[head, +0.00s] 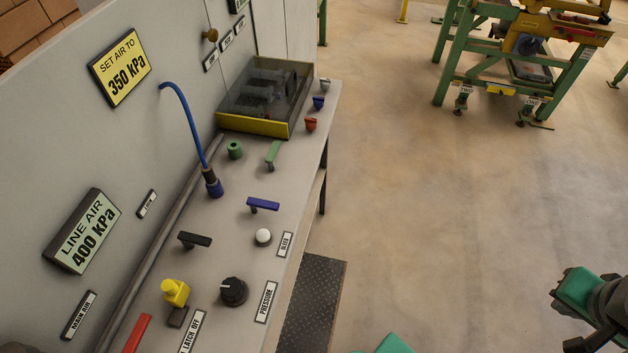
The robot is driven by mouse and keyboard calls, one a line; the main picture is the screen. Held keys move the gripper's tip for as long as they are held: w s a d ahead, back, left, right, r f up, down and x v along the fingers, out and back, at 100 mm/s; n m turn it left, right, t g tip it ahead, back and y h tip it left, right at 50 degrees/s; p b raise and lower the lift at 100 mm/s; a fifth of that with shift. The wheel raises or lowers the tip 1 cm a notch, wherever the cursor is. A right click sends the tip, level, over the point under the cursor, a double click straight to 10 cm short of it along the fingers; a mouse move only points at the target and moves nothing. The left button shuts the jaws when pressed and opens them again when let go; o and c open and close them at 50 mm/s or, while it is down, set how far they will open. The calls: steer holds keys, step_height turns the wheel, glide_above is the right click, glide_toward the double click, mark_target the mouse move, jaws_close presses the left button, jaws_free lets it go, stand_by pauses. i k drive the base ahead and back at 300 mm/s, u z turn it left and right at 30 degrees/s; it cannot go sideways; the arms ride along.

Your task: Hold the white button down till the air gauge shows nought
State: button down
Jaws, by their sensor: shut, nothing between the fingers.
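The white button (263,236) is a round knob on the grey panel top, beside a small label that seems to read BLEED. The air gauge (84,232) is a tilted pale green display on the left wall reading LINE AIR 400 kPa. My gripper (559,294), dark with a green part, is at the lower right edge, partly cut off by the frame. It is shut and empty, over the floor, far right of the button and touching nothing on the panel.
Around the button are a blue handle (263,204), a black handle (195,240), a black pressure knob (234,291) and a yellow latch (175,292). A blue hose (189,117) rises behind. A yellow sign (121,67) says SET AIR TO 350 kPa. Open floor lies right.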

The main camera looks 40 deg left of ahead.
mark_target(262, 236)
steer(key=i, duration=0.75)
steer(key=u, duration=4.55)
steer(key=i, duration=0.5)
steer(key=z, duration=0.05)
